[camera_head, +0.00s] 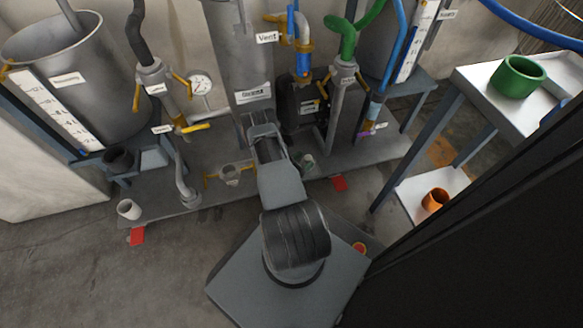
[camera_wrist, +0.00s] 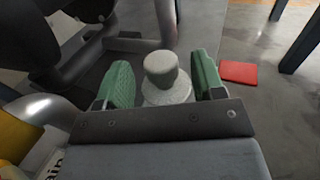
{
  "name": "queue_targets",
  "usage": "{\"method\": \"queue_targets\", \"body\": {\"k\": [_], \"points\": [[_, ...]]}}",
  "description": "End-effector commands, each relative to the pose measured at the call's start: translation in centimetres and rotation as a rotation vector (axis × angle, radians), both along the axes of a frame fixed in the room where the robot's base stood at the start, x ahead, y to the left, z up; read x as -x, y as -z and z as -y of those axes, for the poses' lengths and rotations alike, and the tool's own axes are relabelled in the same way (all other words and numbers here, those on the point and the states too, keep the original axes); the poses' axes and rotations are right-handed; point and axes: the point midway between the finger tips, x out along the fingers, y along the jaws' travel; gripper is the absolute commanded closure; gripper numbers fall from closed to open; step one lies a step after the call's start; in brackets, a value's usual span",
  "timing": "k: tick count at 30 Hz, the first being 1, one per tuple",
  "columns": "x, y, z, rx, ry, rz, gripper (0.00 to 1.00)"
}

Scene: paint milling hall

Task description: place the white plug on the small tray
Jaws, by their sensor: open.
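My gripper (camera_wrist: 160,82) is open, with a green pad on each side. Between the pads stands a pale round knob on a wider speckled base, which looks like the white plug (camera_wrist: 162,70). I see no finger closed on it. In the head view my gripper (camera_head: 297,162) is low over the grey floor plate, and my arm hides most of what is in front of it. I cannot tell for sure which thing is the small tray; a small pale grey panel (camera_head: 154,158) sits at the left beside a dark cup.
Red cards (camera_head: 340,183) lie at the plate's front edge. Pipes with yellow handles (camera_head: 196,127) stand behind. At right a table (camera_head: 487,78) bears a green pot (camera_head: 517,76), with an orange cup (camera_head: 435,200) below.

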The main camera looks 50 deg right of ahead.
Motion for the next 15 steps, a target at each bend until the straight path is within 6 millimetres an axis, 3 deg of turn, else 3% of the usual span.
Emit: {"method": "queue_targets", "body": {"k": [9,15], "points": [[-1.6,-0.3,-6.0,0.000,-0.005,-0.001,0.38],[-2.1,-0.2,-8.4,0.001,-0.003,0.000,0.38]]}}
